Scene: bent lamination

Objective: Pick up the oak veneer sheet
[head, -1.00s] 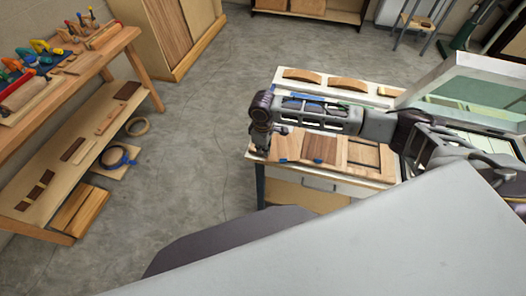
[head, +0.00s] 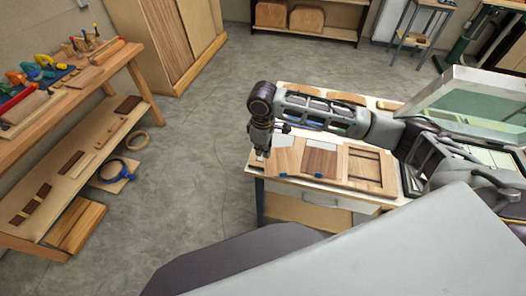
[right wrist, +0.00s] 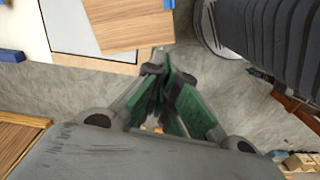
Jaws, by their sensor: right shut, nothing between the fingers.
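My right gripper (head: 262,156) hangs at the left end of the worktable, beside a light wood sheet (head: 287,157) that looks like the oak veneer. In the right wrist view its green-padded fingers (right wrist: 160,72) are shut with nothing between them. The light sheet (right wrist: 122,22) lies just beyond the fingertips there, its corner close to them; I cannot tell whether they touch. A darker brown sheet (head: 320,160) lies to its right in the head view. My left gripper is not in view.
A wooden frame (head: 366,168) lies right of the sheets. Curved wood pieces (head: 347,98) sit at the table's back, partly behind my arm. A glass-lidded press (head: 470,100) stands at the right. A tool bench (head: 75,85) is at the left, with open floor (head: 195,150) between.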

